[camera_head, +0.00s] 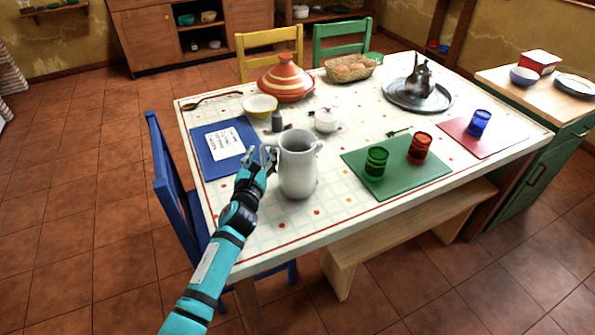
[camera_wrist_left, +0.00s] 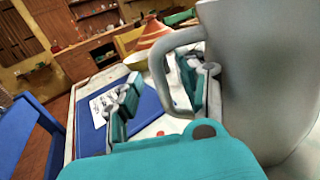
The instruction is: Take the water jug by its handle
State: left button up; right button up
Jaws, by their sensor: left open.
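The water jug (camera_head: 298,172) is a pale grey-white pitcher standing upright near the table's front left. In the left wrist view the jug (camera_wrist_left: 265,80) fills the right side, and its handle (camera_wrist_left: 159,68) loops out to the left. My left gripper (camera_head: 261,158) is at the jug's left side. In the left wrist view the left gripper (camera_wrist_left: 164,88) is open. One finger is outside the loop on the left, and the other shows through the handle's opening, near the jug's body. The handle lies between the fingers; contact cannot be told. My right gripper is not in view.
A blue mat (camera_head: 217,149) with a white paper lies left of the gripper. A small grey shaker (camera_head: 277,122) and a white lidded pot (camera_head: 327,120) stand behind the jug. A green mat (camera_head: 392,178) with glasses lies right. A blue chair (camera_head: 168,178) stands at the left edge.

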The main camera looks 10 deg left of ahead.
pick_arm(q)
jog(key=shift+w, duration=0.35)
grip_shut()
jog(key=shift+r, duration=0.2)
dwell(0.3)
